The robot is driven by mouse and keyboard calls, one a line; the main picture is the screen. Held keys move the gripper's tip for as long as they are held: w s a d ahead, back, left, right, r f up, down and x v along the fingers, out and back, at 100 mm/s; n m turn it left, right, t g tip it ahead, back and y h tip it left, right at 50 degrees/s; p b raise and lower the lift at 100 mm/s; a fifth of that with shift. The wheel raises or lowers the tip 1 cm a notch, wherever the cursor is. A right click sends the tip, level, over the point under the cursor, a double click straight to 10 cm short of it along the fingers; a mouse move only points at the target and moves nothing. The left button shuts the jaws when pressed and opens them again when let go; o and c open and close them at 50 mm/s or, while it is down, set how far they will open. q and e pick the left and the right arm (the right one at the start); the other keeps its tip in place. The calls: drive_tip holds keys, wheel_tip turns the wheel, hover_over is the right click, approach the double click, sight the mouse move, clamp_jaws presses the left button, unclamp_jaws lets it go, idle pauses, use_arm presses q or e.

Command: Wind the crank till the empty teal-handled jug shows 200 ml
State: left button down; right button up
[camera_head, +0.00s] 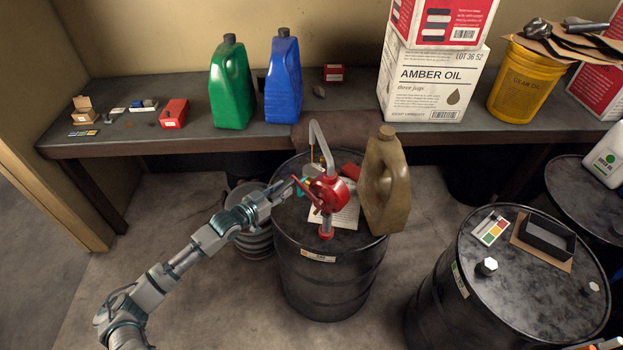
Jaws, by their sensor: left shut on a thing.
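A red rotary pump (328,190) with a curved grey spout (316,130) stands on a black drum (330,270) in the middle. My left gripper (294,184) reaches in from the left and is shut on the crank handle, at the pump's left side. The handle is mostly hidden by the fingers. A small teal patch (308,171) shows behind the crank, below the spout; it may be the jug's handle. A thin amber line shows under the spout end. The jug's body and its marks are mostly hidden, so its level cannot be read.
A tan jug (385,185) stands on the drum close right of the pump. A paper sheet (346,216) lies beneath the pump. Green (231,85) and blue (283,80) jugs stand on the bench (200,140) behind. Another drum (500,300) is at right.

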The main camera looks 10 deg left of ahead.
use_arm(q)
drive_tip(key=shift+d+r, duration=0.1)
use_arm(e)
drive_tip(key=shift+f, duration=0.1)
use_arm(q)
drive_tip(key=d+r, duration=0.1)
drive_tip(key=s+d+r, duration=0.1)
drive_tip(key=r, duration=0.1)
drive_tip(key=shift+s+d+r, duration=0.1)
drive_tip(key=shift+d, duration=0.15)
use_arm(e)
drive_tip(key=shift+a, duration=0.3)
use_arm(q)
drive_tip(key=d, duration=0.1)
drive_tip(key=s+d+r, duration=0.2)
drive_tip(key=d, duration=0.1)
use_arm(e)
drive_tip(key=shift+d, duration=0.25)
use_arm(q)
drive_tip(key=shift+s+d, duration=0.3)
drive_tip(key=shift+d, duration=0.4)
drive_tip(key=shift+s+d, duration=0.25)
drive_tip(key=shift+d, duration=0.45)
drive_tip(key=shift+s+d, duration=0.3)
drive_tip(key=shift+d, duration=0.4)
use_arm(e)
drive_tip(key=shift+s+d, duration=0.1)
